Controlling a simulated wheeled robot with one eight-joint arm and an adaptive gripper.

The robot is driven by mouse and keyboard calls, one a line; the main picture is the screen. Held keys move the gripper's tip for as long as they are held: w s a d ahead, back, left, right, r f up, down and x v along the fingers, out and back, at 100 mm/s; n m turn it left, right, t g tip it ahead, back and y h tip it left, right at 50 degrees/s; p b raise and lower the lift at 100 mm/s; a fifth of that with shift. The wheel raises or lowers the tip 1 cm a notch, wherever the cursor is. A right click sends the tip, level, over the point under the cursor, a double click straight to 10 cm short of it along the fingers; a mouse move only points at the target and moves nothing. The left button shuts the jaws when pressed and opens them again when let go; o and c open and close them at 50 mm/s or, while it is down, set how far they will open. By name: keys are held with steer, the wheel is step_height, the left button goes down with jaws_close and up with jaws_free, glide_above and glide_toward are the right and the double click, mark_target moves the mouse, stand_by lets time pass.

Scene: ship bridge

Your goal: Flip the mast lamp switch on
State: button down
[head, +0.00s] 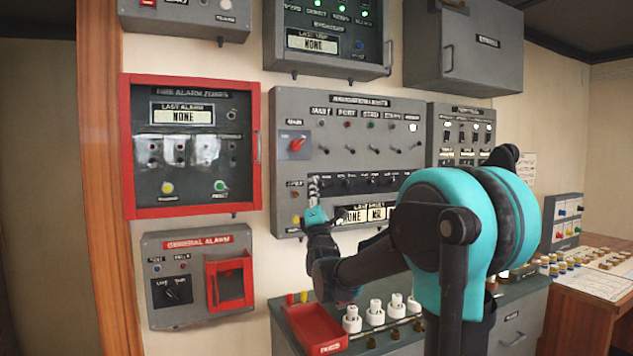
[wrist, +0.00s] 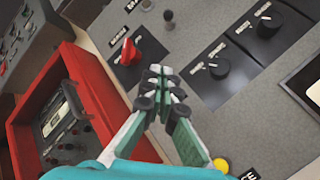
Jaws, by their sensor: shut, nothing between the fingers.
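The navigation lights panel (head: 362,105) hangs on the wall in the middle of the head view. The small mast lamp switch (head: 323,150) sits below the "MAST" label, at the left end of a row of similar levers. In the wrist view it seems to be the small lever (wrist: 170,14) near the top edge. Which way it is thrown is too small to tell. My gripper (head: 313,183) is below the switch, by the left end of the lower black strip. In the wrist view my gripper (wrist: 160,80) is shut and empty, its tips together, apart from the switch.
A red main knob (head: 297,145) lies left of the switch; it also shows in the wrist view (wrist: 130,48). Black rotary knobs (wrist: 218,68) lie to the right of the fingers. A red-framed fire alarm box (head: 125,150) stands left. A red tray (head: 318,330) is below.

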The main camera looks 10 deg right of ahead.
mark_target(324, 149)
steer(key=x, duration=0.8)
steer(key=shift+w, duration=0.15)
steer(key=d, duration=0.1)
steer(key=d+r, duration=0.1)
steer(key=d, duration=0.1)
steer(key=shift+r, duration=0.25)
steer(key=shift+s+d+r, duration=0.2)
steer(key=shift+d, duration=0.05)
steer(key=shift+s+r+g, duration=0.15)
steer(key=shift+g, duration=0.25)
